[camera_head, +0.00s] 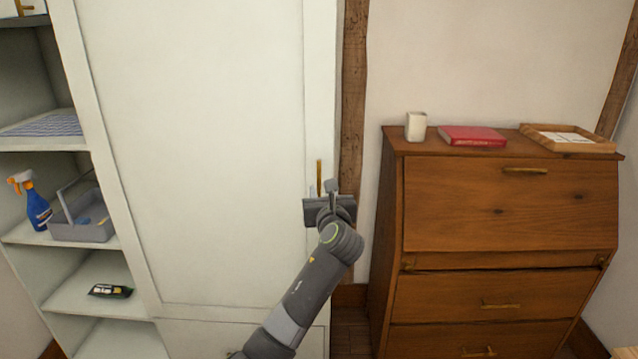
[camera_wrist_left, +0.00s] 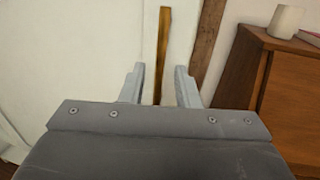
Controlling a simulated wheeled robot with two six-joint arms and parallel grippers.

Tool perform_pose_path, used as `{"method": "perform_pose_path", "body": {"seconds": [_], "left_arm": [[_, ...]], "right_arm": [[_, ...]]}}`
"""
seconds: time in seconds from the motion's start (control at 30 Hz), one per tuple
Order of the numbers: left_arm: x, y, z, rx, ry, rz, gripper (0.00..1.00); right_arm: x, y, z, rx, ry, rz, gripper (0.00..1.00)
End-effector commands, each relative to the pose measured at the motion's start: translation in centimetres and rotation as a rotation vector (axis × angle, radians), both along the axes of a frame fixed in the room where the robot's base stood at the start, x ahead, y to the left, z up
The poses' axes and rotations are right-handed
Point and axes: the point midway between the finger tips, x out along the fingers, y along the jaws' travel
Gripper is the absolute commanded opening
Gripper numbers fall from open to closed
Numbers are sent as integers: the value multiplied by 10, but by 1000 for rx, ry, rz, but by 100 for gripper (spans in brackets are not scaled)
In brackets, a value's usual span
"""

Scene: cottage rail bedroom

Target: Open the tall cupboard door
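The tall cupboard door (camera_head: 200,130) is a wide cream panel and looks closed. Its slim vertical brass handle (camera_head: 319,172) is near the right edge. My left gripper (camera_head: 323,188) is in front of the lower part of this handle and hides its lower end. In the left wrist view, the brass handle (camera_wrist_left: 163,50) stands upright between the two open fingers of the left gripper (camera_wrist_left: 160,85). A gap shows on each side of it. I cannot tell how deep the handle sits between the fingers. My right gripper is not in view.
Open shelves (camera_head: 95,290) on the left hold a spray bottle (camera_head: 36,205), a grey caddy (camera_head: 88,228) and a small dark pack (camera_head: 110,291). A brown bureau (camera_head: 500,205) stands right, bearing a white cup (camera_head: 416,126), a red book (camera_head: 472,136) and a wooden tray (camera_head: 600,147).

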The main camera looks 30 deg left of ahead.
Motion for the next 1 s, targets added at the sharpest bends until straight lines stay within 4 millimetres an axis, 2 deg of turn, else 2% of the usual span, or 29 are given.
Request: {"method": "perform_pose_path", "body": {"seconds": [0.13,0.3,0.77,1.0], "left_arm": [[18,17,1,1,1,1,29],[31,28,0,1,1,0,29],[38,34,0,-1,0,-1,29],[37,34,-1,-1,0,-1,0]], "right_arm": [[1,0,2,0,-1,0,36],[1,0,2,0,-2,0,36],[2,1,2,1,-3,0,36],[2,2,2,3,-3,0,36]]}}
